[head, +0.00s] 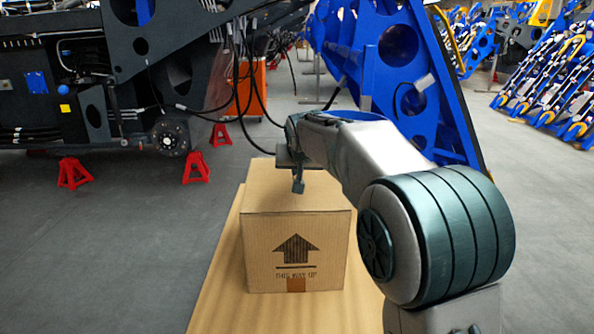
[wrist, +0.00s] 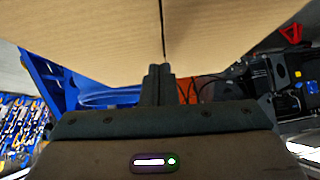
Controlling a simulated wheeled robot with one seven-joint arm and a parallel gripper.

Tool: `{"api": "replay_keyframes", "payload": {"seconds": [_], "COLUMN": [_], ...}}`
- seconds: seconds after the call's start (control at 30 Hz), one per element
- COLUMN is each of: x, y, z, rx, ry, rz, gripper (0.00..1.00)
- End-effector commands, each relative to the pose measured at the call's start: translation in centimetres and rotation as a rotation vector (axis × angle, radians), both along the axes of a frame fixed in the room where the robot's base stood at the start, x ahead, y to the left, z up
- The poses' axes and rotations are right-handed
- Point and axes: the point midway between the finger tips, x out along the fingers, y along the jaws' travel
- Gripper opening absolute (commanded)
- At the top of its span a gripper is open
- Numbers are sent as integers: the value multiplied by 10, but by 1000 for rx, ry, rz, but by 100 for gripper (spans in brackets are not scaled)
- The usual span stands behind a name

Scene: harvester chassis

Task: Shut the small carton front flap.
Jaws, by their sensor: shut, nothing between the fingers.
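The small carton (head: 262,240) is a brown box with an up arrow and "THIS WAY UP" printed on its front face. Its top looks flat and covered in the head view. In the wrist view its cardboard (wrist: 100,30) fills the upper part, with a dark seam running down the middle. I cannot tell which panel is the front flap. My gripper (head: 298,187) is over the carton's top, pointing down. In the wrist view its fingers (wrist: 158,70) are together and empty, at the cardboard's edge by the seam. Whether they touch it is unclear.
The carton stands on a tan wooden surface (head: 215,290). Behind stand a dark machine chassis (head: 90,85), red stands (head: 195,165), an orange cabinet (head: 250,85) and a blue frame (head: 400,80) with hanging cables. The grey floor (head: 120,250) at left is clear.

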Motion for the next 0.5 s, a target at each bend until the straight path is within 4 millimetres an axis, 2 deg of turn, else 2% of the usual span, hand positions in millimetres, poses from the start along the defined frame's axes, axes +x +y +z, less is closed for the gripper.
{"api": "replay_keyframes", "payload": {"seconds": [0.03, 0.17, 0.5], "x": [0, 0, -52], "y": [0, -1, -4], "z": [12, 32, 79], "rx": [0, -1, 0], "ry": [-1, 2, 1], "rz": [0, -2, 0], "gripper": [0, 0, 0]}}
